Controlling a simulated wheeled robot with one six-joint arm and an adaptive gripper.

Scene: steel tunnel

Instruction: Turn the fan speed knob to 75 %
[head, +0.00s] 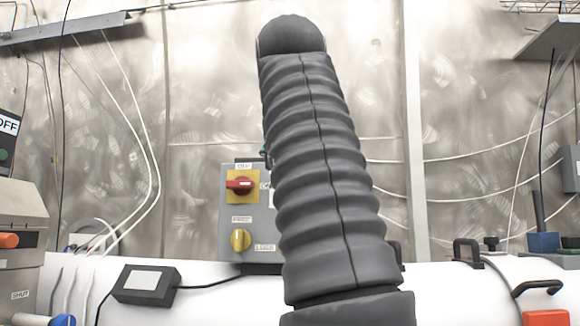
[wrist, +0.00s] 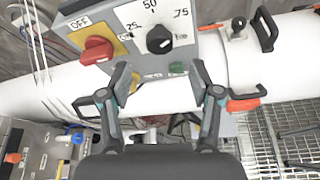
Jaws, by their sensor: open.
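In the wrist view a black fan speed knob (wrist: 160,40) sits on a white dial plate (wrist: 180,18) marked 25, 50 and 75 on a grey control box (wrist: 208,60). The knob's pointer is too small to read surely. My gripper (wrist: 158,68) is open, its two fingers apart below the knob in the picture, with nothing between them. The fingers look clear of the knob.
A red switch (wrist: 97,50) on a yellow plate is left of the knob, and a green button (wrist: 178,68) below it. A yellow knob (head: 240,240) shows lower on the box. A white pipe (wrist: 255,55) with black handles passes behind. A black box (head: 147,284) lies left.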

